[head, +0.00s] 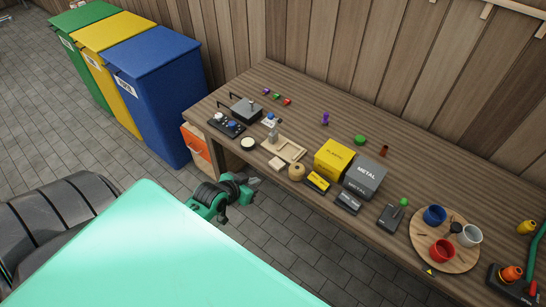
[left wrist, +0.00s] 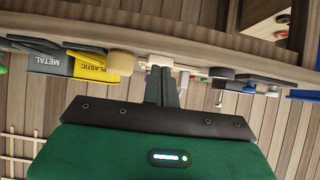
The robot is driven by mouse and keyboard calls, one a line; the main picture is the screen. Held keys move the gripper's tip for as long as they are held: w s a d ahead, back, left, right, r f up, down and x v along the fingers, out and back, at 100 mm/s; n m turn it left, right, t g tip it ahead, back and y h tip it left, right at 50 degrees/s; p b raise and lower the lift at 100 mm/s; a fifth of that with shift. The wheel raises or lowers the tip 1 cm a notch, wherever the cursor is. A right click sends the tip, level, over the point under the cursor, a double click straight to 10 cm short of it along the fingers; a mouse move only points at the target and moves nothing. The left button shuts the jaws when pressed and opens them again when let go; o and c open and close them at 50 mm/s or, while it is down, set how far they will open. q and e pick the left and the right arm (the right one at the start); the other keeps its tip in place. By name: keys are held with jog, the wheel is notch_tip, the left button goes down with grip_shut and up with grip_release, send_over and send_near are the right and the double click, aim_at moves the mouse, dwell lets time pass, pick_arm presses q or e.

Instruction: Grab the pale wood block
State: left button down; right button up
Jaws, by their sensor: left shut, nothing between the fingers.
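The pale wood block (head: 277,164) is a small light piece near the front edge of the workbench, just in front of a pale wooden tray (head: 297,153). My left gripper (head: 256,182) is shut and empty, off the front edge of the bench, a little left of and nearer than the block. In the left wrist view the shut fingers (left wrist: 161,76) point at a pale piece (left wrist: 160,61) that looks like the block, partly hidden by the fingertips. The gap between them is hard to judge. My right gripper is not in view.
A round wooden piece (head: 296,172) stands right of the block, and a dark round dish with a pale top (head: 248,144) left of it. Yellow (head: 335,158) and grey (head: 365,178) boxes stand further right. The bench's front edge lies between gripper and block.

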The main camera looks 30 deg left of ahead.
pick_arm(q)
jog(key=p, duration=0.4)
send_near(279, 162)
jog(key=w, duration=0.2)
jog(key=w+f, duration=0.1)
jog(key=w, duration=0.3)
jog(key=shift+w+d+f, duration=0.1)
jog(key=shift+d+f, duration=0.1)
jog(key=shift+f, duration=1.05)
jog(key=shift+s+f, duration=0.15)
jog(key=shift+s, duration=0.05)
jog(key=shift+s, duration=0.1)
